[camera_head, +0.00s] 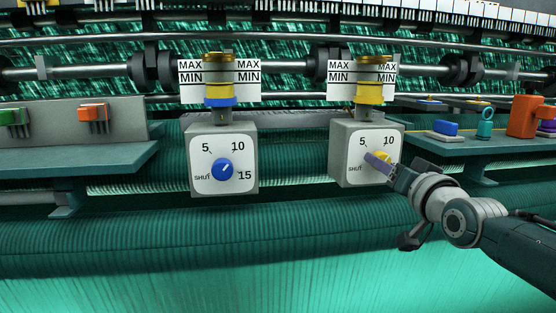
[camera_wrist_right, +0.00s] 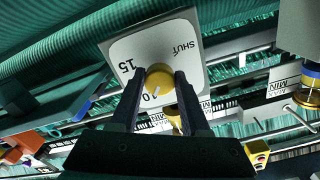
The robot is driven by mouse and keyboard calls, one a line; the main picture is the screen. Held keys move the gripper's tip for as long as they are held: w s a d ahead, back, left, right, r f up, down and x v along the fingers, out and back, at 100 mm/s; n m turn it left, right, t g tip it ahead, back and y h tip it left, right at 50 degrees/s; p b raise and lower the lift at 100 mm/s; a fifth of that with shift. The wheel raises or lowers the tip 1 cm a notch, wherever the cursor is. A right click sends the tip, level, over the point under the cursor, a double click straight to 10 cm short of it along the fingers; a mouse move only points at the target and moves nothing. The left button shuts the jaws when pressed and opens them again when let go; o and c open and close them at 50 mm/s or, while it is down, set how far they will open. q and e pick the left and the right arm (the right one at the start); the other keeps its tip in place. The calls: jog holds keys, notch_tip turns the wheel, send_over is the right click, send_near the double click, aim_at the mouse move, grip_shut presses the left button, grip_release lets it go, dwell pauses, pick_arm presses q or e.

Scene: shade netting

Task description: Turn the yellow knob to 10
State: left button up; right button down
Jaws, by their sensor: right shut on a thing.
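The yellow knob (camera_head: 383,156) sits on the white dial face (camera_head: 351,170) of the right-hand grey box. The dial shows 5 and 10; its other marks are partly hidden by my gripper. My right gripper (camera_head: 377,163) is at the knob, coming from the lower right. In the right wrist view the knob (camera_wrist_right: 158,76) is between the two dark fingers of my right gripper (camera_wrist_right: 157,84), which are shut on it. There the dial appears turned over, with 15 and SHUT readable. The knob's white pointer line points toward a partly hidden number ending in 0. My left gripper is not in view.
A similar box with a blue knob (camera_head: 222,169) stands to the left. Yellow-banded cups with MAX and MIN plates (camera_head: 378,75) sit above the boxes. Green netting hangs below.

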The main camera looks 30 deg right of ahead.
dwell(0.4)
jog(key=shift+c, duration=1.9)
grip_release()
jog(key=p+v, duration=0.2)
jog(key=v, duration=0.8)
jog(key=shift+p, duration=0.3)
